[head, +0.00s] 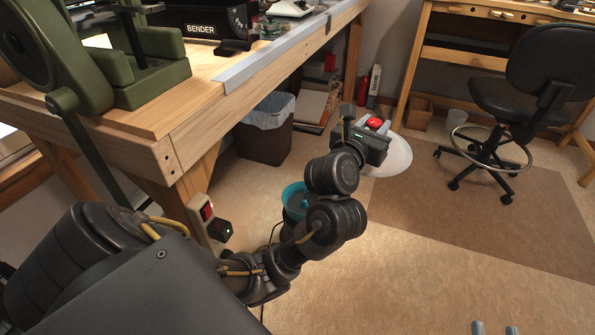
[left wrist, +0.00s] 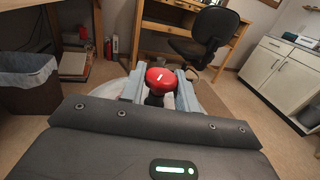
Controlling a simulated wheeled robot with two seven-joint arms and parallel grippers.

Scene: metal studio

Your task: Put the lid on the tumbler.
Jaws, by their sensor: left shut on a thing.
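My left gripper (head: 375,129) is shut on a red, rounded piece (head: 375,122) that looks like the lid. In the left wrist view the red lid (left wrist: 160,80) sits between the two grey fingers of my left gripper (left wrist: 160,88), with a white mark on top. A dark part shows just below it; I cannot tell whether it belongs to the lid or the tumbler. I cannot make out the tumbler for certain. A pale round top (head: 392,160) lies below and beyond the gripper. Two grey fingertips of my right gripper (head: 495,329) show apart at the bottom edge.
A wooden workbench (head: 130,118) with a green machine (head: 140,65) stands at the left. A bin (head: 265,143) is under it. A turquoise container (head: 292,207) is partly hidden behind my arm. A black swivel chair (head: 545,85) stands at the right. The floor at lower right is clear.

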